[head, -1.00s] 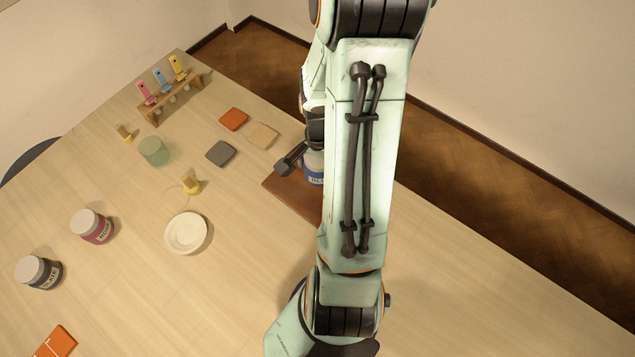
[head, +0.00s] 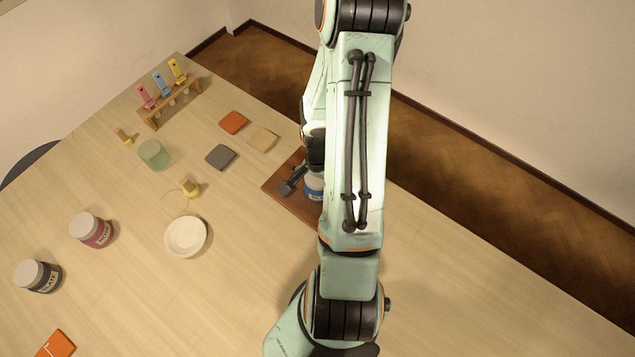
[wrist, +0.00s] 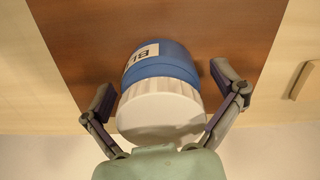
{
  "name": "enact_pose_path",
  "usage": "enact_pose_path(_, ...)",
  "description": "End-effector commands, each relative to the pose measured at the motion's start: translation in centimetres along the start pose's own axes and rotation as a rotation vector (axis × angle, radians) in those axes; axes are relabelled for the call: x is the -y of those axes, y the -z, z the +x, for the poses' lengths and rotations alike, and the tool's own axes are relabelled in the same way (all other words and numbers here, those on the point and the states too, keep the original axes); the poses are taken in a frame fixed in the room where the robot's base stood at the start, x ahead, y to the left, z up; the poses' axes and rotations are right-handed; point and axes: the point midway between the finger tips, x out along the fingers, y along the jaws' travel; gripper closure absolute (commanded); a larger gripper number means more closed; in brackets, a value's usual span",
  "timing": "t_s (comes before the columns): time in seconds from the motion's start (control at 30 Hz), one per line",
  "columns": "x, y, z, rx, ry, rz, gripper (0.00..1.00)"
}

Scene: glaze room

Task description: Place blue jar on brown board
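The blue jar (wrist: 160,62) with a white ribbed lid and a partly visible label is in the wrist view, above the middle of the brown board (wrist: 80,50). It appears to stand on the board, with a shadow beside it. My gripper (wrist: 160,80) is open around the jar, one finger on each side, with gaps between fingers and jar. In the head view the jar (head: 313,188) is partly hidden behind my arm, and only the left part of the board (head: 298,208) shows. One finger of my gripper (head: 289,184) shows left of the jar.
A white dish (head: 186,237), yellow stamp-like piece (head: 190,188), green translucent cup (head: 154,153) and grey tile (head: 220,157) lie left of the board. Orange (head: 233,122) and tan (head: 263,139) tiles lie behind. Crimson (head: 92,230) and dark (head: 38,276) jars stand far left.

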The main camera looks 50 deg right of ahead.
Motion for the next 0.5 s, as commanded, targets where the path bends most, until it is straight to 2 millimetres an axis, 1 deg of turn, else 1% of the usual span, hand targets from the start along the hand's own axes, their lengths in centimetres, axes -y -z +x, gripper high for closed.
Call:
enact_pose_path(0.27,0.0,0.0,-0.2,-0.001,0.000,0.000,0.06)
enact_pose_path(0.37,0.0,0.1,-1.1,-0.003,0.001,0.000,0.06)
enact_pose_path(0.47,0.1,0.1,-2.9,-0.006,0.003,0.000,0.06)
enact_pose_path(0.5,0.1,0.1,-3.7,-0.008,0.003,0.000,0.06)
